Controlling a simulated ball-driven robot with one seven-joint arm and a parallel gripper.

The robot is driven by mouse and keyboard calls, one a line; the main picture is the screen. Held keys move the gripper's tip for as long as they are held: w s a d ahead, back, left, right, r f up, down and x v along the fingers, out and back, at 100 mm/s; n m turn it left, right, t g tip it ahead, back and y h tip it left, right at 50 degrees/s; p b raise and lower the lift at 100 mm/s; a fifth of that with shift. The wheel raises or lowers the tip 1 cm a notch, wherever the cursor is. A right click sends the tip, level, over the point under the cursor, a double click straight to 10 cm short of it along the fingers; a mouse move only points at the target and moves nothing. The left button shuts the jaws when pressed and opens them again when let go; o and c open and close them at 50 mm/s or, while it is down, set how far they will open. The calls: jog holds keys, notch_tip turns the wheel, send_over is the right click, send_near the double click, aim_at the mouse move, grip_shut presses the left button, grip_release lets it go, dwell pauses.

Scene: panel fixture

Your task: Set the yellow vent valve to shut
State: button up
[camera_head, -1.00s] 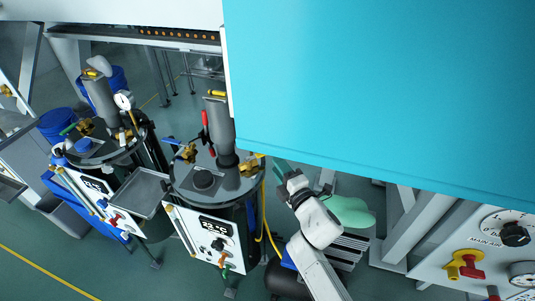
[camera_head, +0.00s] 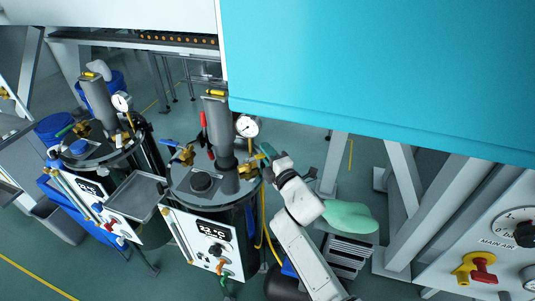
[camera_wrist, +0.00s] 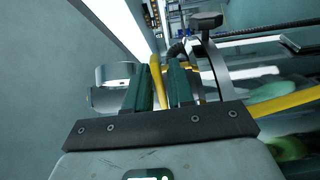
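The yellow vent valve's handle (camera_wrist: 157,82) shows in the wrist view as a narrow yellow bar between my two dark green fingers. My gripper (camera_wrist: 160,88) has a finger on each side of it, with little gap. I cannot tell if both fingers touch the handle. In the head view my gripper (camera_head: 266,155) is at the right edge of the nearer tank's lid (camera_head: 182,180), beside a pressure gauge (camera_head: 247,127) and brass fittings (camera_head: 248,170). The handle's turn position is not clear there.
A grey column (camera_head: 218,125) stands on the lid, left of my gripper. A red lever (camera_head: 205,120) and a blue-handled valve (camera_head: 180,150) are farther left. A large cyan panel (camera_head: 380,70) hangs above right. A MAIN AIR panel (camera_head: 440,268) stands at lower right.

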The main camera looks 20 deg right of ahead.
grip_shut()
jog(key=shift+s+f+b, duration=0.1)
jog(key=shift+f+b, duration=0.2)
jog(key=shift+b, duration=0.6)
jog(key=shift+h+b, duration=0.3)
jog(key=shift+b, duration=0.25)
jog(key=shift+s+a+r+m+g+h+b, duration=0.1)
jog(key=shift+s+m+g+h+b, duration=0.4)
jog(key=shift+m+h+b, duration=1.85)
jog(key=shift+s+a+f+m+g+h+b, duration=0.15)
jog(key=shift+s+h+b, duration=0.85)
jog(key=shift+b, duration=3)
jog(key=shift+s+a+r+m+g+h+b, duration=0.15)
jog(key=shift+s+m+g+h+b, duration=0.25)
jog(key=shift+m+h+b, duration=1.5)
jog(key=n+b, duration=0.1)
jog(key=b, duration=0.1)
jog(key=shift+s+d+h+b, duration=0.1)
jog(key=shift+h+b, duration=0.15)
jog(key=shift+b, duration=0.05)
